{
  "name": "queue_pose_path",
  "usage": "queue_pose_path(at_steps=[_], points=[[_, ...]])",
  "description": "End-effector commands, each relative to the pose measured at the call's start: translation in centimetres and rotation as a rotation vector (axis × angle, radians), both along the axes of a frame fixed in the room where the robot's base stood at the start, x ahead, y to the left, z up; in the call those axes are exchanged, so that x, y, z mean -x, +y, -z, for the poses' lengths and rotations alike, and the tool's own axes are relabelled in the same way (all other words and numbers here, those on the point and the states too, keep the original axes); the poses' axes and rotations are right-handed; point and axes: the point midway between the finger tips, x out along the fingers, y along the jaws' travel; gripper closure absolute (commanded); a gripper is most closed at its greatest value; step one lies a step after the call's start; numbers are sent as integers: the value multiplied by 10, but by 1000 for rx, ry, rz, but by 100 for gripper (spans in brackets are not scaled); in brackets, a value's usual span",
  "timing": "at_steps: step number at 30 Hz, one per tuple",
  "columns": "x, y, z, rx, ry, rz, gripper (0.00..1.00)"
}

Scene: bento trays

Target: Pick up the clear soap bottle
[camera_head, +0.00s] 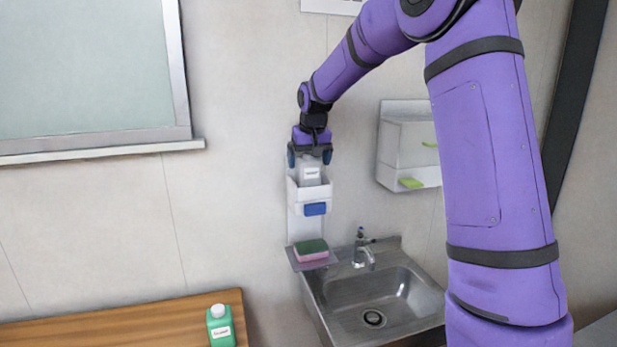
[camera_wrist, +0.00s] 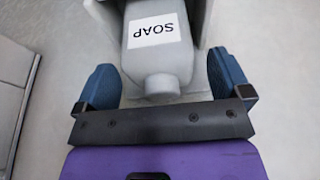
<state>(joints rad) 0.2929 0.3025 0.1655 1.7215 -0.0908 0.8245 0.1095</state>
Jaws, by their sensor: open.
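The clear soap bottle (camera_head: 311,172) looks pale grey and carries a white label. It stands in a white wall holder (camera_head: 292,194) above the left side of the sink. In the wrist view the bottle (camera_wrist: 160,65) shows its "SOAP" label upside down, with its cap end towards my palm. My gripper (camera_head: 310,158) is at the top of the bottle. Its blue fingers are open, one on each side of the bottle, and gaps show between them and it in the wrist view (camera_wrist: 165,85). The bottle's lower part is hidden in the holder.
A blue sponge (camera_head: 315,209) is on the holder's front. A green and pink sponge (camera_head: 311,251) lies on a ledge below. A metal sink (camera_head: 375,305) and tap (camera_head: 362,250) are beneath. A white wall dispenser (camera_head: 405,150) is to the right. A green bottle (camera_head: 220,326) stands on a wooden table (camera_head: 150,326).

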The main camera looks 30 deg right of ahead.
Motion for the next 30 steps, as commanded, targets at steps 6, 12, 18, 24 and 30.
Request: queue_pose_path(at_steps=[6, 12, 18, 24, 30], points=[[-5, -1, 16, 0, -1, 0, 4], [-5, -1, 16, 0, -1, 0, 16], [-5, -1, 16, 0, -1, 0, 57], [-5, -1, 15, 0, -1, 0, 57], [-5, -1, 10, 0, -2, 0, 57]])
